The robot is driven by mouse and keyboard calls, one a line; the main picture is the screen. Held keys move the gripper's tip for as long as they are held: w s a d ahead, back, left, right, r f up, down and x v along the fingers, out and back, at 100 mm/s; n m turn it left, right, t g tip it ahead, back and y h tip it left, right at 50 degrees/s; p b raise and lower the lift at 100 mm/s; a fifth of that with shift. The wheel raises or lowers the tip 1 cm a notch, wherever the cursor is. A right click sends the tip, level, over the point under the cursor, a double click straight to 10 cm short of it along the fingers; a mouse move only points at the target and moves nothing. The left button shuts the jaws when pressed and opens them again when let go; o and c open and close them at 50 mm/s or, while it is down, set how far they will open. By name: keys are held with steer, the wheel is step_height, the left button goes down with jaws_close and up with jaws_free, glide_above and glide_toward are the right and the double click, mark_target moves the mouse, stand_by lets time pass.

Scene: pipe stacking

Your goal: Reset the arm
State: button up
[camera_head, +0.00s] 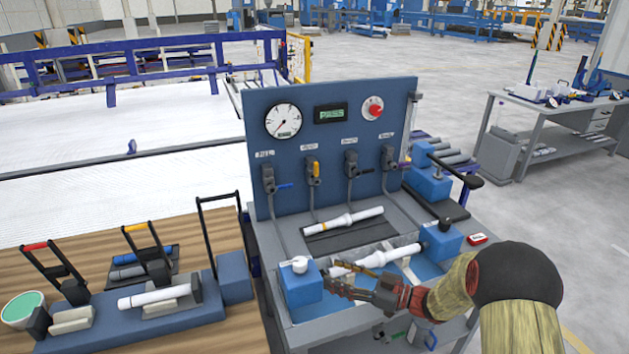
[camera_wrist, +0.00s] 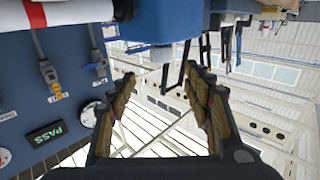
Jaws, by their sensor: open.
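My gripper (camera_head: 338,280) reaches in from the lower right in the head view, low over the front of the test bench, by the left blue clamp block (camera_head: 303,286). In the wrist view the two jaws (camera_wrist: 160,80) stand apart with nothing between them. A white pipe (camera_head: 378,258) lies behind my gripper, between the left clamp block and the right blue block (camera_head: 441,240); the jaws partly cover its left end. A second white pipe with an orange band (camera_head: 343,221) lies on a dark mat behind it.
The upright blue panel (camera_head: 330,150) carries a gauge, several valves and a display (camera_head: 331,113) reading PASS. On the wooden table (camera_head: 110,240) at left, a white pipe (camera_head: 153,297) rests on a blue fixture near toggle clamps and a green-topped bowl (camera_head: 22,308).

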steer(key=w+d+r+m+t+h, duration=0.2)
steer(key=w+d+r+t+h, duration=0.15)
steer(key=r+h, duration=0.3)
steer(key=w+d+r+m+t+h, duration=0.25)
steer(key=w+d+r+h, duration=0.2)
steer(key=r, duration=0.35)
steer(key=s+d+r+m+h, duration=0.3)
steer(key=s+d+r+h, duration=0.1)
steer(key=s, duration=0.1)
steer(key=s+d+r+m+g+h, duration=0.1)
steer(key=s+m+g, duration=0.1)
steer(key=s, duration=0.5)
steer(key=s+d+r+m+g+h, duration=0.1)
steer(key=s+d+g+h, duration=0.1)
steer(key=s, duration=0.4)
steer(key=s+a+f+m+g+y, duration=0.1)
steer(key=s+a+f+g, duration=0.1)
steer(key=s, duration=0.9)
steer(key=s+a+f+m+g+y, duration=0.1)
steer(key=s+a, duration=0.4)
steer(key=s, duration=0.6)
step_height(320, 180, down, 2)
steer(key=shift+s+g, duration=0.25)
steer(key=shift+g, duration=0.65)
